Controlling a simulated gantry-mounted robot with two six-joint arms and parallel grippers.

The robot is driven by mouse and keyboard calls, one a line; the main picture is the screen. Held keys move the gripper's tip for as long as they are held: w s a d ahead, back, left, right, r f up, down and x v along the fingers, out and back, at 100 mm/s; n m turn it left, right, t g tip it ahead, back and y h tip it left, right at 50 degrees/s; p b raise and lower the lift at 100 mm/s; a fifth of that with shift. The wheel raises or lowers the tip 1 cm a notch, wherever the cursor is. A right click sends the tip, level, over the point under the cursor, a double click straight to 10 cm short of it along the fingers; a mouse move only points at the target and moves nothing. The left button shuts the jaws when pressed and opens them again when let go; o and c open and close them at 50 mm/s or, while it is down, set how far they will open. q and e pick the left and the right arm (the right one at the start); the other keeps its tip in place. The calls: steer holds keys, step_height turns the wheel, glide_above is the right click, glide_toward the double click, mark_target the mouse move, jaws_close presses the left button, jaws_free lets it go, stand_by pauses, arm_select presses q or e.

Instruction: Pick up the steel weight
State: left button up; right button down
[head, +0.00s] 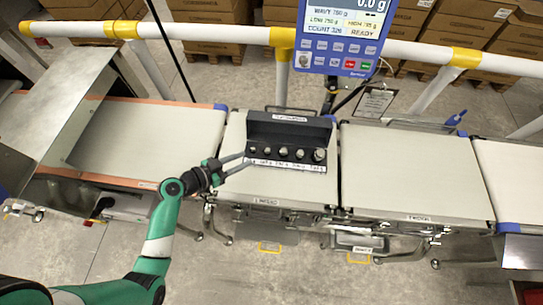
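Several steel weights stand in a row in an open black case, rising in size from left to right. The smallest weight (254,149) is at the left end and the largest weight (319,156) at the right end. The case (290,130) sits on the weighing section of the belt, with a white label strip along its front. My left gripper (247,161) is open at the case's left end, its two fingers pointing right, near the smallest weight. Whether a finger touches the case cannot be told. My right gripper is not in view.
A blue scale display (342,45) reading 0.0 g stands behind the case. The right belt (412,175) and left belt (150,135) are clear. A steel housing (65,115) covers the far left. A white and yellow rail (210,32) runs behind; a clipboard (375,102) hangs there.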

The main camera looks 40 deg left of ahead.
mark_target(267, 150)
arm_select(q)
steer(key=b+x, duration=0.4)
steer(key=b, duration=0.1)
steer(key=shift+d+f, duration=0.1)
steer(key=shift+f, duration=0.2)
steer(key=shift+w+d, duration=0.1)
steer(key=shift+w, duration=1)
steer(key=shift+b+x, duration=0.6)
steer(key=shift+x, duration=2.1)
steer(key=shift+f, duration=0.15)
steer(key=shift+s, duration=0.1)
steer(key=shift+c, duration=0.2)
jaws_close()
